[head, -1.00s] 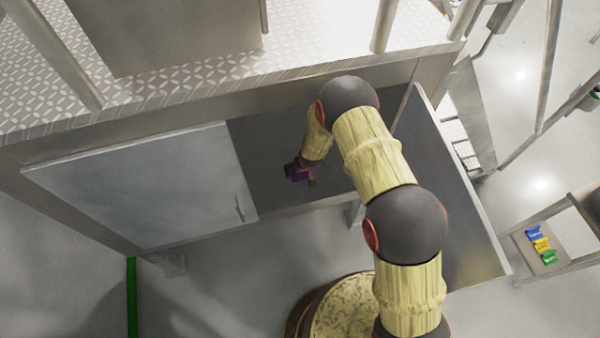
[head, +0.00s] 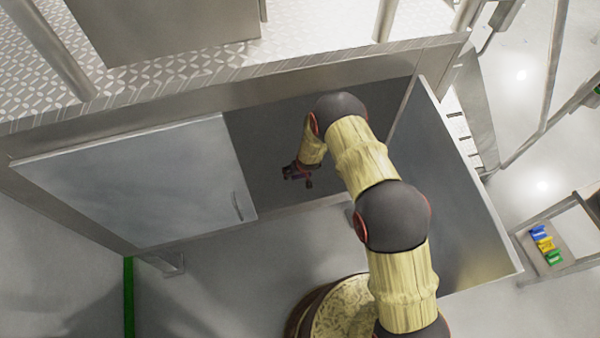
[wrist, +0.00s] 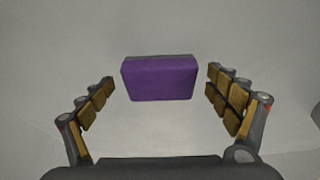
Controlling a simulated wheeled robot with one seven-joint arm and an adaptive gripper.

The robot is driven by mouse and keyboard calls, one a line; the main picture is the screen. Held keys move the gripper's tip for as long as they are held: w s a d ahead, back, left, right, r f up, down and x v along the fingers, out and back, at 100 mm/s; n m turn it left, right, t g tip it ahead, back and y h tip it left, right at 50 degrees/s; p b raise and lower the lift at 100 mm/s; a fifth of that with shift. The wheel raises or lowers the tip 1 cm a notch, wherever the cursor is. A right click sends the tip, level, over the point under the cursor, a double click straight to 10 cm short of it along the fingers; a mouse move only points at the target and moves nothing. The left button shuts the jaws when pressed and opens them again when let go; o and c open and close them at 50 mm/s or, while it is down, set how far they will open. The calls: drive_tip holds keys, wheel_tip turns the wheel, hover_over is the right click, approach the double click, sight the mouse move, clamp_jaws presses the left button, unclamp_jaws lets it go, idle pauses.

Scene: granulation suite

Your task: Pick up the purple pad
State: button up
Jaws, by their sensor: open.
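The purple pad (wrist: 160,80) is a small block with a purple face and a grey top edge, in the upper middle of the wrist view. My gripper (wrist: 161,77) is open, with one finger to each side of the pad and a visible gap on both sides. The pad lies around or just beyond the fingertips; the exact depth is hard to tell. In the head view my gripper (head: 297,173) reaches into the open cabinet, and it largely hides the pad there.
A patterned platform (head: 330,50) lies above. Blue, yellow and green items (head: 545,245) sit on a stand at the far right.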

drive_tip(key=shift+c, duration=0.9)
drive_tip(key=c, duration=1.1)
drive_tip(key=shift+r, duration=0.15)
drive_tip(key=shift+r+p, duration=0.4)
drive_tip(key=shift+r, duration=0.2)
wheel_tip(320, 180, up, 2)
drive_tip(key=shift+s+r+p, duration=0.1)
drive_tip(key=shift+r+p, duration=0.1)
drive_tip(key=shift+p, duration=0.45)
drive_tip(key=shift+s+d+r+p, duration=0.8)
drive_tip(key=shift+s+r, duration=0.75)
drive_tip(key=shift+s, duration=0.6)
drive_tip(key=shift+s+d+r+p, duration=0.8)
drive_tip(key=shift+s+r, duration=0.7)
drive_tip(key=shift+s, duration=0.65)
drive_tip(key=shift+s+d+r+p, duration=0.75)
drive_tip(key=shift+s+r, duration=0.8)
drive_tip(key=shift+s, duration=0.6)
